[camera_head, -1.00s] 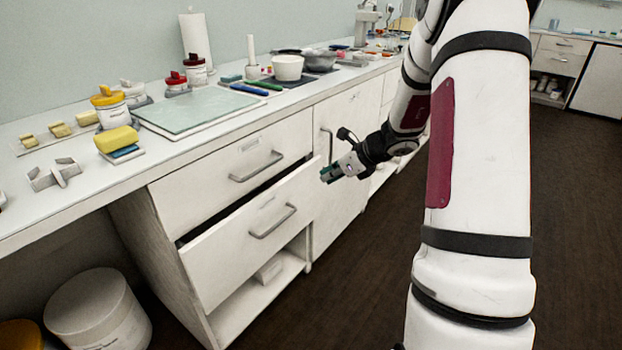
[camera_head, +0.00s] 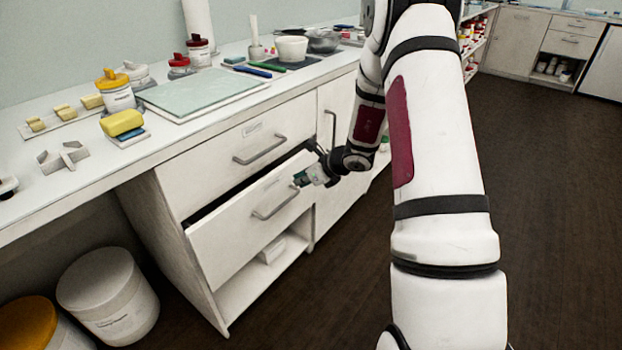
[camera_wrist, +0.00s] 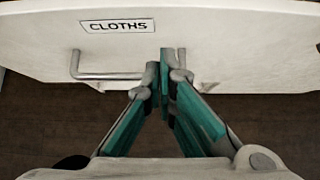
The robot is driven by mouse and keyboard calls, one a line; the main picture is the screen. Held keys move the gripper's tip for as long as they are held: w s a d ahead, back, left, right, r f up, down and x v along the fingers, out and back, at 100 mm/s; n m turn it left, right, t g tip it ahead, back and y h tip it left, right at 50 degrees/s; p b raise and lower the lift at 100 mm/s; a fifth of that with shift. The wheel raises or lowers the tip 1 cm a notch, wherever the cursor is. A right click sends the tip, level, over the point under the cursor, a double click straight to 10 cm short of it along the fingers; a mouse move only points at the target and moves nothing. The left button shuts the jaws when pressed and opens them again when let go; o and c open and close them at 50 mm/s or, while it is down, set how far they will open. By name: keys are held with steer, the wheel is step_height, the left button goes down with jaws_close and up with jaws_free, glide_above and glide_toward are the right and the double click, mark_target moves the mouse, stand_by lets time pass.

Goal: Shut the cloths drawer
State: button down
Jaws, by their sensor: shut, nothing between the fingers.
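The cloths drawer (camera_head: 232,243) is the lower drawer of the white cabinet under the counter. It stands partly open, with a dark gap along its top edge. Its front (camera_wrist: 225,42) carries a "CLOTHS" label and a grey bar handle (camera_wrist: 110,76), which also shows in the head view (camera_head: 275,202). My gripper (camera_head: 299,181) is shut and empty at the right part of the drawer front. In the wrist view its green fingertips (camera_wrist: 166,62) overlap the right end of the handle. I cannot tell whether they touch the handle or the front.
A shut drawer (camera_head: 225,157) with its own handle sits above. An open shelf (camera_head: 262,272) lies below, and a cupboard door (camera_head: 335,150) stands to the right. White tubs (camera_head: 108,290) stand on the floor at left. The counter (camera_head: 190,130) holds jars and a board. Dark floor at right is clear.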

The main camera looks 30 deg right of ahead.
mark_target(283, 179)
steer(key=shift+w+a+r, duration=0.1)
steer(key=shift+w+a, duration=0.25)
steer(key=shift+w, duration=0.5)
steer(key=shift+w+a+r, duration=0.1)
steer(key=shift+w+a, duration=0.2)
steer(key=shift+w, duration=0.55)
